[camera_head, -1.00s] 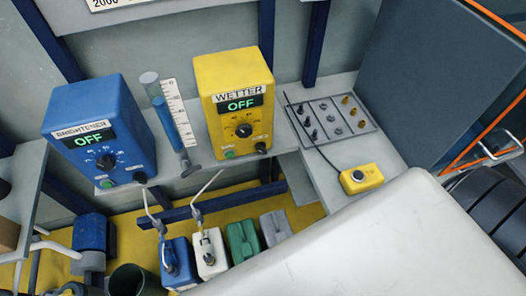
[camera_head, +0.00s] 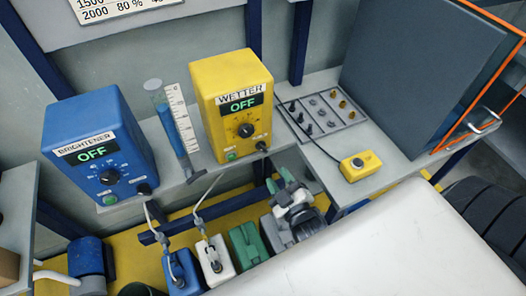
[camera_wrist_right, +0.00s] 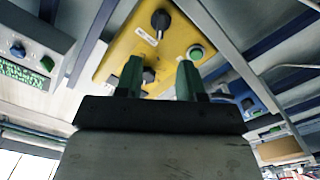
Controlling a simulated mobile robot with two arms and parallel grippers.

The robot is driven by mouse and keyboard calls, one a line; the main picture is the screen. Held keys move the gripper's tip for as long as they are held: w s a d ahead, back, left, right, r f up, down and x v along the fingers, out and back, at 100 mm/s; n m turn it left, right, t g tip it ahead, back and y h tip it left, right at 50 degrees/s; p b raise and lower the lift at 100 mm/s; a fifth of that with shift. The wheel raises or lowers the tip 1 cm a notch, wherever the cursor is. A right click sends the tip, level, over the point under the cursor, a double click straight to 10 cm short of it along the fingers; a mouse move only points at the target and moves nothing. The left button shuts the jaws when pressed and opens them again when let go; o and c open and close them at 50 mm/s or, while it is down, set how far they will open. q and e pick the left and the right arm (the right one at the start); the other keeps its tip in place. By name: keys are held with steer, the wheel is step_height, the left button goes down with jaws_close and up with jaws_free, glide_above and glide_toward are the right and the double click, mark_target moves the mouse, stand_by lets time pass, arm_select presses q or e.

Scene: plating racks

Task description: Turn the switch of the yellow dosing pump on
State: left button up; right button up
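The yellow dosing pump (camera_head: 228,82), labelled WETTER, stands upright on the shelf and its display reads OFF. Its front has a black dial (camera_head: 245,130), a small green switch (camera_head: 231,156) at the lower left and a dark fitting at the lower right. My right gripper (camera_head: 283,186), with green fingertips, is below and to the right of the pump, apart from it. In the right wrist view its fingers (camera_wrist_right: 160,80) are spread and empty. Behind them is a yellow panel (camera_wrist_right: 120,45) with dark knobs and a green button; I cannot tell if it is the pump. My left gripper is not in view.
The blue BRIGHTENER pump (camera_head: 98,140) reads OFF at the left. A graduated tube (camera_head: 176,125) stands between the pumps. A grey plate with small knobs (camera_head: 322,112) and a yellow box with a cable (camera_head: 360,165) lie to the right. Several canisters (camera_head: 245,246) stand below.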

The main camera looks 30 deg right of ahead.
mark_target(263, 151)
steer(key=w, duration=0.7)
steer(key=w+p, duration=0.1)
steer(key=w, duration=0.2)
steer(key=shift+w+d+f, duration=0.1)
steer(key=shift+w+d, duration=0.2)
steer(key=shift+d, duration=0.05)
jaws_close()
